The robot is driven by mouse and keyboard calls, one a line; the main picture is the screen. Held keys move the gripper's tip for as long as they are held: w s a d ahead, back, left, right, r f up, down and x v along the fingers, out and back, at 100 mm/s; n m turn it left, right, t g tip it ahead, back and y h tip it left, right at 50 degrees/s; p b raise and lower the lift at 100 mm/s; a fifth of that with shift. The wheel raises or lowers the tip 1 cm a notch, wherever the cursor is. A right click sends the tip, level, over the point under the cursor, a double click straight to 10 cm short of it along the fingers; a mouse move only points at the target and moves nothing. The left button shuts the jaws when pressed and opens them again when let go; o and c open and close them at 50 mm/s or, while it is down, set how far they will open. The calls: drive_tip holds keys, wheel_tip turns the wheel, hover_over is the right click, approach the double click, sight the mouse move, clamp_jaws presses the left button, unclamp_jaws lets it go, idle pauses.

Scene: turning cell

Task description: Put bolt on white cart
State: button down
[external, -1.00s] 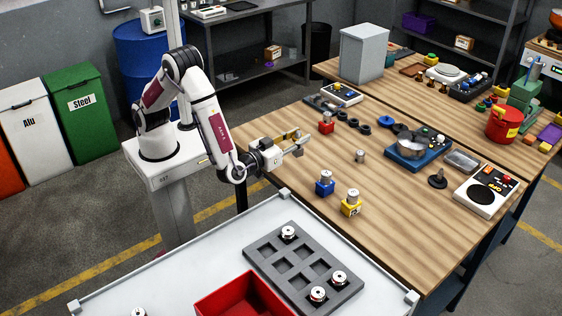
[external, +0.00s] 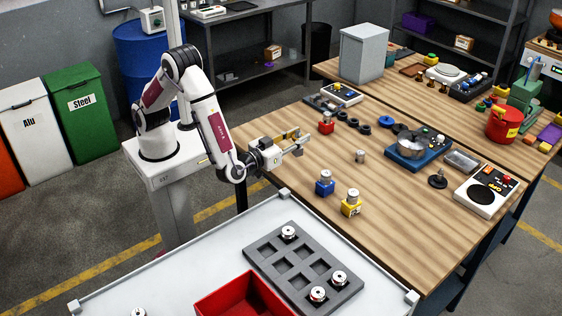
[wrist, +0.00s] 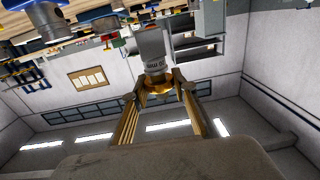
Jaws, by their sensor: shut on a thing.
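My gripper (external: 301,142) is above the left edge of the wooden table, pointing right. In the wrist view my gripper (wrist: 160,88) has both fingers closed on a small metal piece (wrist: 156,68). The piece has a silver body with dark lettering and a brass-coloured collar. I cannot tell from its shape whether it is the bolt. In the external view it is too small to make out. The white cart (external: 165,275) is in the foreground, below and in front of my gripper.
On the cart are a grey tray (external: 262,252) with three silver parts, a red bin (external: 240,296) and a loose silver part (external: 138,312). Silver pieces stand on blue (external: 325,188) and yellow (external: 351,208) blocks on the wooden table. The cart's left side is mostly clear.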

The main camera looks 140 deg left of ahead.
drive_tip(key=shift+w+d, duration=0.4)
drive_tip(key=shift+d, duration=0.2)
drive_tip(key=w+d+r+m+t+h, duration=0.2)
drive_tip(key=w+d+m+t, duration=0.25)
drive_tip(key=d, duration=0.75)
drive_tip(key=w+d+r+m+t+h, duration=0.1)
drive_tip(key=w+d+m+t, duration=0.35)
drive_tip(key=d, duration=0.75)
drive_tip(key=m+t+h, duration=0.7)
drive_tip(key=t+h, duration=0.2)
drive_tip(key=h, duration=0.3)
hover_over(187, 268)
drive_tip(key=shift+f, duration=0.3)
drive_tip(key=shift+f, duration=2.9)
drive_tip(key=shift+f, duration=0.1)
drive_tip(key=shift+f, duration=2)
